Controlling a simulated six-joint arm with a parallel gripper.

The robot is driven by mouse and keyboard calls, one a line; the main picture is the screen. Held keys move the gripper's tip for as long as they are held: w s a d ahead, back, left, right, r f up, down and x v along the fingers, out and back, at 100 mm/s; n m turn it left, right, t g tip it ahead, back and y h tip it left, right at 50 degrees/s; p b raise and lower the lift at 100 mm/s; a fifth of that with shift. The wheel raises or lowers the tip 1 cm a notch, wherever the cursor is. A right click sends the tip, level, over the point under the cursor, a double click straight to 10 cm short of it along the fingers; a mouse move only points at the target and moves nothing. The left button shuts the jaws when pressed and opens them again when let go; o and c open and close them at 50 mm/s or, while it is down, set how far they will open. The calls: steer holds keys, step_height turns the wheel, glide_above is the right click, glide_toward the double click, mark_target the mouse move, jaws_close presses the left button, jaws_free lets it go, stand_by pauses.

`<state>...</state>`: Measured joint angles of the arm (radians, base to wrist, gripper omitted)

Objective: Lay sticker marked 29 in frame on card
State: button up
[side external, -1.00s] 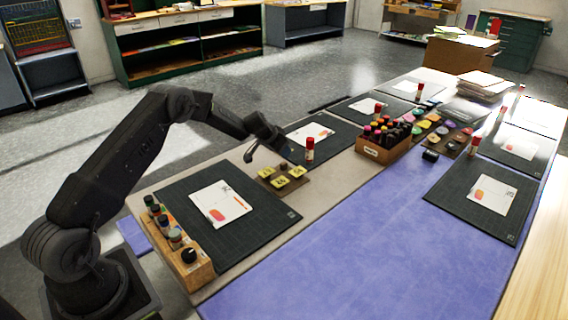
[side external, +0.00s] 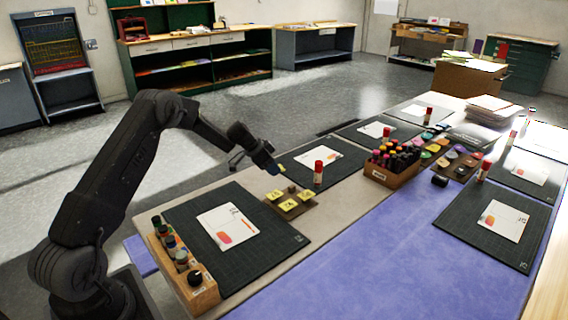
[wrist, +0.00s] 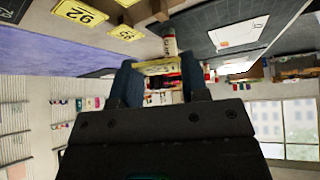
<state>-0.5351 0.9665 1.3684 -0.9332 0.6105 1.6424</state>
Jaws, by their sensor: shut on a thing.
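My gripper (side external: 274,167) is shut on a yellow sticker (side external: 281,167), held in the air above and behind the brown sticker board (side external: 308,207). In the wrist view the held sticker (wrist: 160,66) is edge-on between the fingers (wrist: 160,82), so its number cannot be read. Three yellow stickers (side external: 289,204) lie on the board; two of these numbered stickers (wrist: 80,12) show at the wrist view's top left. A white card (side external: 228,226) with a red-orange patch lies on the nearest dark mat (side external: 270,248). Another card (side external: 320,156) lies on the mat beyond the board.
A red-capped glue stick (side external: 318,173) stands right of the board. A wooden rack of bottles (side external: 203,294) edges the near mat. A box of markers (side external: 391,178) stands mid-table. The purple runner (side external: 400,260) is mostly clear at the front.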

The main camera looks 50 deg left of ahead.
steer(key=s+a+m+g+h, duration=0.3)
steer(key=s+m, duration=0.4)
steer(key=s, duration=0.3)
steer(key=m+g+h, duration=0.2)
steer(key=m+g, duration=0.2)
steer(key=m, duration=0.3)
glide_above(220, 219)
steer(key=a, duration=0.2)
step_height(220, 219, down, 3)
steer(key=shift+a, duration=0.15)
steer(key=shift+y, duration=0.3)
steer(key=shift+w+f, duration=0.1)
steer(key=shift+f, duration=2.85)
steer(key=shift+f, duration=0.35)
steer(key=o, duration=0.8)
steer(key=shift+r, duration=3.55)
